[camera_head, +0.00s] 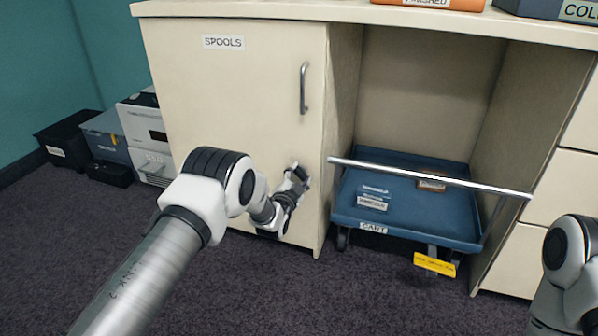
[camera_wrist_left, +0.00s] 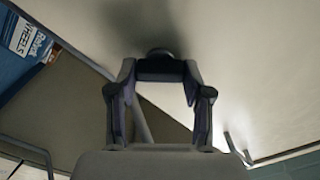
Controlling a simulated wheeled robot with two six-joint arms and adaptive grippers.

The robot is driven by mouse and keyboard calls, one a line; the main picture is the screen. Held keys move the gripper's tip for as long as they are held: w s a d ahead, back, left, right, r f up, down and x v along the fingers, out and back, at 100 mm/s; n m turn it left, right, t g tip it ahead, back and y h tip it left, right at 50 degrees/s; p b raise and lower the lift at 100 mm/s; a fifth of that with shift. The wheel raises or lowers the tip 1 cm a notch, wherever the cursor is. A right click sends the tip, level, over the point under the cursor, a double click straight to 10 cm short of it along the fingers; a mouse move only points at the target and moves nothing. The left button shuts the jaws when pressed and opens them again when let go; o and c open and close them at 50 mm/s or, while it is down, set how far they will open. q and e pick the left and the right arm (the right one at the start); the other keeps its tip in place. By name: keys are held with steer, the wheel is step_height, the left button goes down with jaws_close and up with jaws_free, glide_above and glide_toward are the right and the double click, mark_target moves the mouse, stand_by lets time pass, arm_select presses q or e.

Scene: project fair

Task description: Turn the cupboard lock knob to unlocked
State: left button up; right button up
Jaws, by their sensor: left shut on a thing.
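The cream cupboard door (camera_head: 235,90) labelled SPOOLS is closed. My left gripper (camera_head: 297,178) is against its lower right part, below the metal handle. The knob's marking and turn angle cannot be read. In the head view the gripper hides most of the knob. Only part of my right arm shows at the right edge; its gripper is out of view.
The door's metal handle (camera_head: 304,88) is above the gripper. A blue cart (camera_head: 400,213) with a push bar (camera_head: 430,177) stands in the open bay to the right. Boxes and a white machine (camera_head: 148,140) stand left of the cupboard. Carpet in front is clear.

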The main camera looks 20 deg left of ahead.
arm_select(q)
steer(key=m+p, duration=0.1)
steer(key=m, duration=0.3)
steer(key=shift+m, duration=0.3)
steer(key=m+p, duration=0.1)
steer(key=m, duration=0.3)
steer(key=shift+f, duration=0.15)
steer(key=shift+d+m, duration=0.1)
steer(key=shift+m, duration=0.2)
steer(key=o, duration=1.2)
steer(key=shift+c, duration=0.2)
steer(key=shift+s, duration=0.1)
steer(key=s, duration=1.1)
steer(key=shift+s+a, duration=0.25)
steer(key=shift+s, duration=0.15)
